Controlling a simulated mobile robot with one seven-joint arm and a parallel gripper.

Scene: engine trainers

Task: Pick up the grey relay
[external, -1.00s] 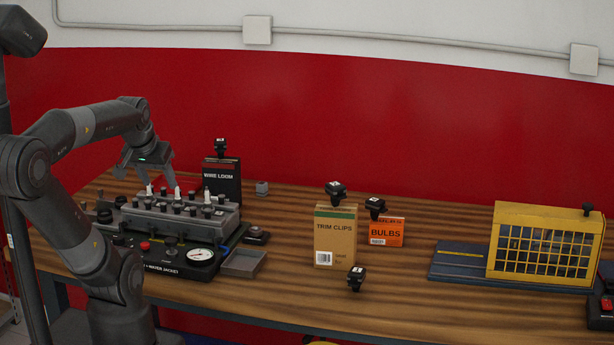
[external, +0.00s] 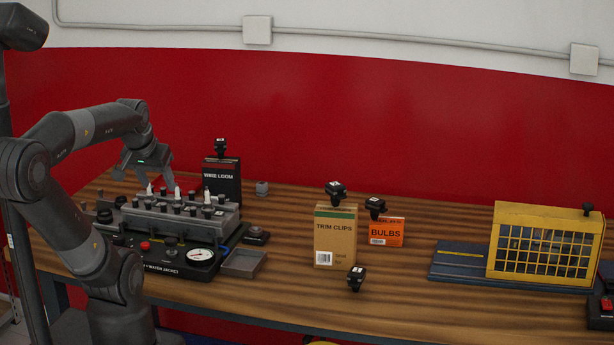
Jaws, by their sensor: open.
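A small grey block (external: 262,188), which looks like the grey relay, stands on the wooden bench behind the engine trainer, just right of the black wire loom box. It stands apart from the box. My gripper (external: 146,179) is open and empty, with its fingers pointing down over the back left part of the engine trainer (external: 185,225). It is well to the left of the grey block, with the wire loom box (external: 222,181) between them in the picture.
White-tipped plugs (external: 207,196) stand up from the trainer. A grey tray (external: 243,263) sits at its right. Trim clips (external: 336,236) and bulbs (external: 386,232) boxes and several black relays stand mid-bench. A yellow grille guard (external: 545,245) is at the right.

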